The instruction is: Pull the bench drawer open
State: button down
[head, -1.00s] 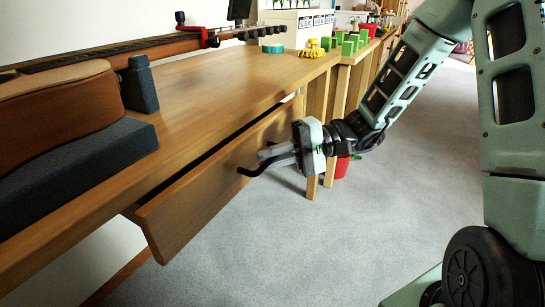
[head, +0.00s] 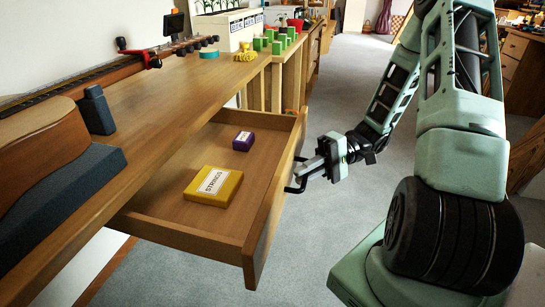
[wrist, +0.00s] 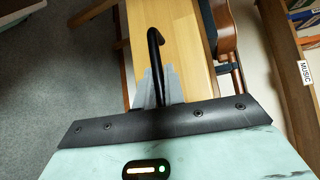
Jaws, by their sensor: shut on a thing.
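The bench drawer (head: 265,215) is pulled well out from under the wooden bench top (head: 165,110). A yellow labelled box (head: 213,186) and a small purple box (head: 243,141) lie inside it. My gripper (head: 305,172) is at the drawer's front, shut on the black bar handle (head: 292,188). In the wrist view the black handle (wrist: 155,50) runs between the grey fingertips (wrist: 157,88), with the wooden drawer front (wrist: 180,50) beyond it. Part of the handle is hidden by the fingers.
A guitar (head: 70,95) lies on a dark padded support on the bench. Green blocks (head: 277,45) and a yellow object (head: 246,54) stand at the bench's far end. Open grey floor (head: 410,100) lies in front of the drawer.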

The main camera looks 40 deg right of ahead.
jog(key=s+d+p, duration=0.3)
jog(key=s+d, duration=0.2)
jog(key=s, duration=0.2)
jog(key=shift+s+d, duration=0.35)
jog(key=c, duration=1.5)
grip_release()
jog(key=p+v, duration=0.3)
jog(key=v, duration=1.4)
jog(key=shift+d, duration=0.25)
jog(key=shift+s+f, duration=0.1)
jog(key=shift+s, duration=0.05)
